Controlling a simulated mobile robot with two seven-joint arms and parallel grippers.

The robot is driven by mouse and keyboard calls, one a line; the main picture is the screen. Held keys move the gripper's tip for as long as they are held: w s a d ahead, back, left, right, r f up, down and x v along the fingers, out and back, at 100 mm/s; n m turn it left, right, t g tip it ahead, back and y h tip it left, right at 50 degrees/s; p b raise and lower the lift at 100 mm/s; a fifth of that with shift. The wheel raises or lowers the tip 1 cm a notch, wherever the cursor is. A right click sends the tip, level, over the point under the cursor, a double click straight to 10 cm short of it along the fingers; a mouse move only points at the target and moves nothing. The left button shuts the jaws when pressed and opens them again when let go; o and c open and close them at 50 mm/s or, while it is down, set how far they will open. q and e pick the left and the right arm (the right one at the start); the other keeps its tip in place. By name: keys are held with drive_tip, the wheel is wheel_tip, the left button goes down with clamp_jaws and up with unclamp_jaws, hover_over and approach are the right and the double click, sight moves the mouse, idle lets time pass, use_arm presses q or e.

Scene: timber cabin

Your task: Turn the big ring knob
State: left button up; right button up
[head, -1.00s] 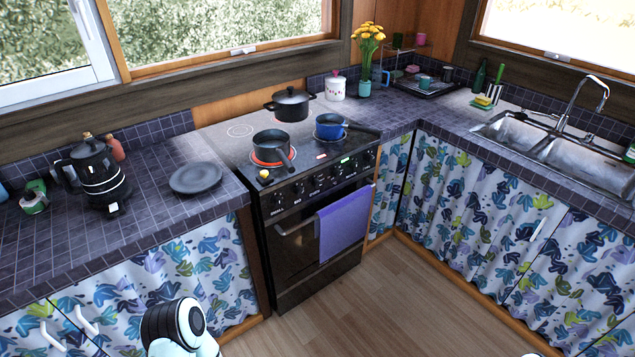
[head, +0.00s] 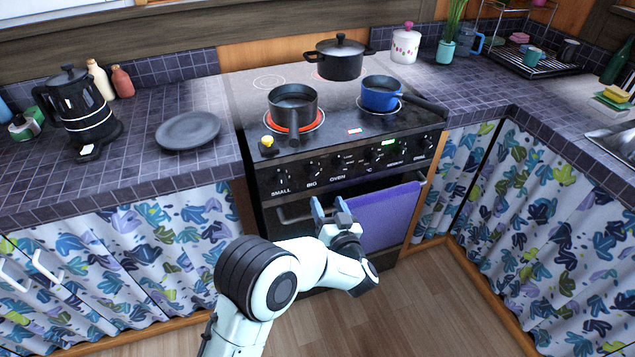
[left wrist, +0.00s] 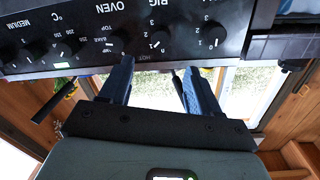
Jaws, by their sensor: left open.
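The big ring knob (head: 312,168) is a dark knob above the word BIG on the black stove's front panel. In the left wrist view, which is upside down, the same knob (left wrist: 157,38) shows beside its label. My left gripper (head: 329,207) is open and empty, its two blue-grey fingers pointing up in front of the oven door, just below the panel. In the left wrist view the left gripper (left wrist: 153,70) has its fingertips spread to either side of the knob's column, apart from the knob. My right gripper is not in view.
The small ring knob (head: 283,173) and the oven knob (head: 338,162) flank it. A purple towel (head: 388,215) hangs on the oven handle. A dark saucepan (head: 292,100) sits on a glowing red ring, its handle towards the front. A blue pan (head: 381,97) stands to its right.

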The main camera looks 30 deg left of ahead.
sight(315, 176)
use_arm(q)
drive_tip(key=b+x, duration=0.1)
drive_tip(key=x, duration=0.8)
drive_tip(key=shift+w+a+f, duration=0.1)
drive_tip(key=shift+a, duration=0.2)
drive_tip(key=shift+w+a, duration=0.4)
drive_tip(key=shift+w, duration=0.05)
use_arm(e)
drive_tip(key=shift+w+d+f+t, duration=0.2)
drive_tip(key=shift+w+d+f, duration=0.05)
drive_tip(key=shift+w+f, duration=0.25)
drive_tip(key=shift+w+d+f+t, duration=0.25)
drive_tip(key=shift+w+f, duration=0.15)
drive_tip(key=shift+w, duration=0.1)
use_arm(q)
drive_tip(key=c, duration=1)
